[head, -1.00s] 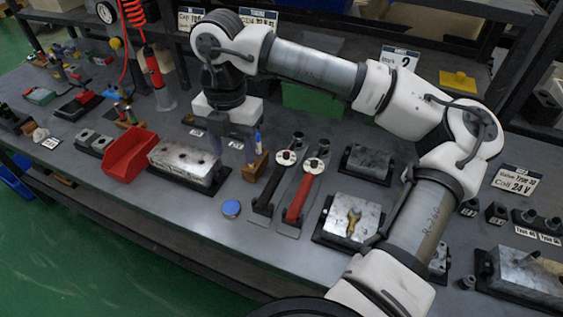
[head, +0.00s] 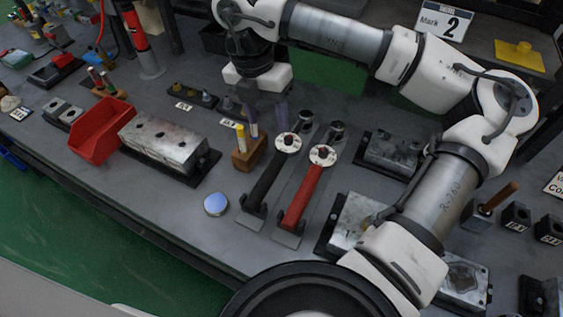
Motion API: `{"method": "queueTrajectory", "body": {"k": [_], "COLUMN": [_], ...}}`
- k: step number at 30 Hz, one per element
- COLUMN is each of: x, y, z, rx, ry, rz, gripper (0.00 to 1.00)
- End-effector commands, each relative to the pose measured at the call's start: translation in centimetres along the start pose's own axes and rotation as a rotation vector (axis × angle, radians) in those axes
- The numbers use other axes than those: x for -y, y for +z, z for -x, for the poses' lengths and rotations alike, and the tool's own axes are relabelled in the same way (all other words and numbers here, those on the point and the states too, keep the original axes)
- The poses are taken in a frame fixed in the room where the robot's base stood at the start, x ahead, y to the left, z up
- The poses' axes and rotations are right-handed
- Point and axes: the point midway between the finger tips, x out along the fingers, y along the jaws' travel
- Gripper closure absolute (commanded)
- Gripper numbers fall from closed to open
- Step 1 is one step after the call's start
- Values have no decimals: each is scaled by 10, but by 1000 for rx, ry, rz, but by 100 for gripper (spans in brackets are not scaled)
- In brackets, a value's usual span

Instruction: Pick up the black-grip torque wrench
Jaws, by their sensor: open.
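The black-grip torque wrench (head: 266,179) lies in a holder on the grey bench, its round head toward the back and its black handle toward the front. A red-grip torque wrench (head: 304,193) lies beside it on the right. My gripper (head: 267,117) points down with its fingers apart and nothing between them. It shows just behind and left of the black-grip wrench's round head. Its height above the bench is hard to tell, and I see no contact with the wrench.
A wooden block with markers (head: 247,157) stands close left of the black-grip wrench. A blue-topped disc (head: 216,204) lies in front. A metal valve block (head: 163,141) and red bin (head: 99,134) are further left. Another metal block (head: 391,150) is right of the wrenches.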

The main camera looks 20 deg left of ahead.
Motion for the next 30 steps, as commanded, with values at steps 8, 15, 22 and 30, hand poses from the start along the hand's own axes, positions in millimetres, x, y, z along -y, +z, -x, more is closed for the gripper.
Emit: {"method": "queueTrajectory", "body": {"k": [8, 15, 22, 30], "x": [1, 0, 2, 3], "y": [0, -1, -1, -1], "z": [-41, -79, -94, -130], "rx": [-5, -3, -4, -3], "ry": [-1, 0, 1, 1], "rz": [1, 1, 0, 0], "gripper": [48, 48, 48, 48]}}
